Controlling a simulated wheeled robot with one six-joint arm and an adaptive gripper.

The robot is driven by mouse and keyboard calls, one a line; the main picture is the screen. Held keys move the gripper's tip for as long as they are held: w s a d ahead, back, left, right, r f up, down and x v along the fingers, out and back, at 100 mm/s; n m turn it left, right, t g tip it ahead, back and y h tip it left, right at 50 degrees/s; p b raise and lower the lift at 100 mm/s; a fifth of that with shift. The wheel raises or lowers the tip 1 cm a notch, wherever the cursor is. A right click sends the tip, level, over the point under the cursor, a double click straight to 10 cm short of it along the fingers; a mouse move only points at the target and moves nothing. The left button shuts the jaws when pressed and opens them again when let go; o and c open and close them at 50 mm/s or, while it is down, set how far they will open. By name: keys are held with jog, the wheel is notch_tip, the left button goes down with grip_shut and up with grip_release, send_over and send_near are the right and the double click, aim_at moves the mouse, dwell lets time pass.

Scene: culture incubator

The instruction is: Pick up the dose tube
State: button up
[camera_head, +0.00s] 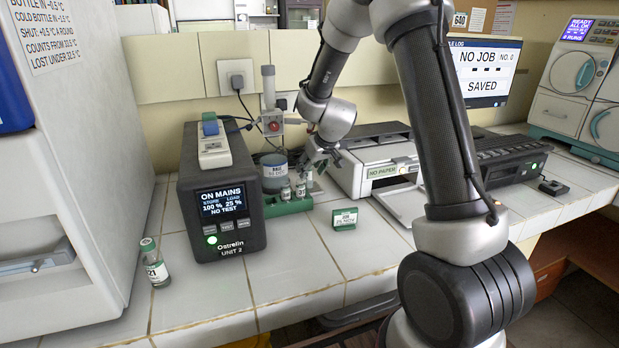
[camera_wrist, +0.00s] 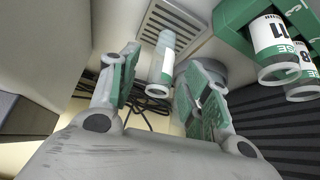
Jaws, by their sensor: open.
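My gripper (camera_head: 322,160) is open above the back of the bench, just behind and above a green rack (camera_head: 288,208). In the wrist view its two green-padded fingers (camera_wrist: 160,85) stand apart. A slim clear tube with a white and green label (camera_wrist: 162,58) shows between or beyond the fingertips; I cannot tell its depth, and no contact shows. Small labelled vials (camera_head: 286,192) stand in the rack. In the wrist view a vial marked 11 (camera_wrist: 272,45) and another marked 8 (camera_wrist: 303,75) sit in the green rack at upper right. Which is the dose tube is unclear.
A black power unit (camera_head: 222,200) stands left of the rack, with a vial marked 21 (camera_head: 154,262) beyond it. A white printer (camera_head: 378,165) is close on the right. A small green block (camera_head: 344,219) lies in front. The front tiles are mostly clear.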

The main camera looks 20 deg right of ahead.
jog(key=shift+x, duration=0.9)
jog(key=c, duration=0.9)
jog(key=shift+c, duration=0.2)
jog(key=shift+r, duration=0.15)
jog(key=shift+r, duration=0.6)
jog(key=s+d, duration=0.1)
jog(key=s, duration=0.7)
jog(key=s+d, duration=0.1)
jog(key=s, duration=0.3)
jog(key=shift+s+d+f, duration=0.1)
jog(key=shift+s+d, duration=0.1)
jog(key=shift+d, duration=0.1)
jog(key=shift+s+r, duration=0.2)
jog(key=shift+s, duration=0.1)
notch_tip(320, 180, up, 13)
jog(key=shift+r, duration=0.2)
